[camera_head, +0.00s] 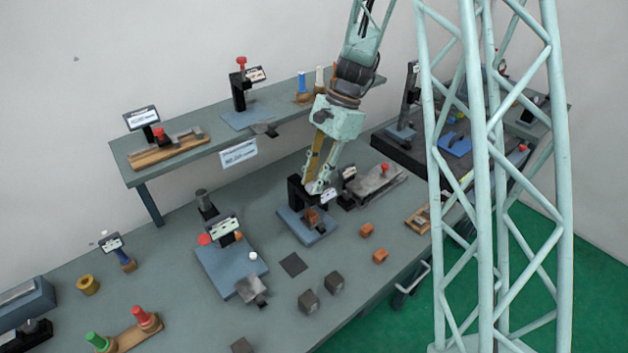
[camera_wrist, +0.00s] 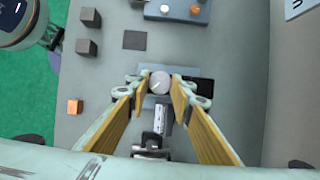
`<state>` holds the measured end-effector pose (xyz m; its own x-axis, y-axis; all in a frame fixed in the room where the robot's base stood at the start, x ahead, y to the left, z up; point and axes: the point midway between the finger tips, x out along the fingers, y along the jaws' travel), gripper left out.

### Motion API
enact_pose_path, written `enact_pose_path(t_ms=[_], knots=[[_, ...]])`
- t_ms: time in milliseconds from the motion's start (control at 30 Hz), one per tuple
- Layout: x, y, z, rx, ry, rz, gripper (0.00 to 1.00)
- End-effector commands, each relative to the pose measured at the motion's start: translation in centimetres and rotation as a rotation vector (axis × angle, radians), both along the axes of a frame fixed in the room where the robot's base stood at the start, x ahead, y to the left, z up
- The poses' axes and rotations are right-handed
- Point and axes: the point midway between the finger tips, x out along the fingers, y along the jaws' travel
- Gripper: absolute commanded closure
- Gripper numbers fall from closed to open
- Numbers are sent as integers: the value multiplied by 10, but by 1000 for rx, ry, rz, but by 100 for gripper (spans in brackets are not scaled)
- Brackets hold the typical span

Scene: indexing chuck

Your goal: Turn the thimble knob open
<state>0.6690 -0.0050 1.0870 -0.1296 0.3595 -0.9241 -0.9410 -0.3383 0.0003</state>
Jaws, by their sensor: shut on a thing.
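The thimble knob (camera_wrist: 159,82) is a round grey cap with a pale line across its face, seen nearly end-on in the wrist view. My gripper (camera_wrist: 160,86) has one finger on each side of it and is shut on it. In the head view my gripper (camera_head: 318,188) reaches down to the top of a black fixture (camera_head: 295,196) on a blue base plate (camera_head: 294,226). The knob is hidden there behind the fingers. A brown-orange block (camera_head: 312,216) sits in the fixture, and a small white label (camera_head: 328,196) shows beside the fingers.
Dark cubes (camera_head: 309,301) and orange blocks (camera_head: 366,229) lie loose on the bench in front and right of the fixture. Another blue-based fixture (camera_head: 228,262) stands to the left, and a grey-topped device (camera_head: 378,184) to the right. A raised shelf (camera_head: 190,165) runs behind.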

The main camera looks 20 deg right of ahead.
Motion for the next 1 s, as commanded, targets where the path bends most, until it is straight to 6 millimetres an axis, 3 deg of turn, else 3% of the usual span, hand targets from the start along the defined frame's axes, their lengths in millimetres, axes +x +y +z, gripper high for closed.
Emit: enact_pose_path(t_ms=[467, 1000], knots=[[1, 1, 0, 1, 1, 142, 89], [5, 4, 0, 0, 0, 589, 89]])
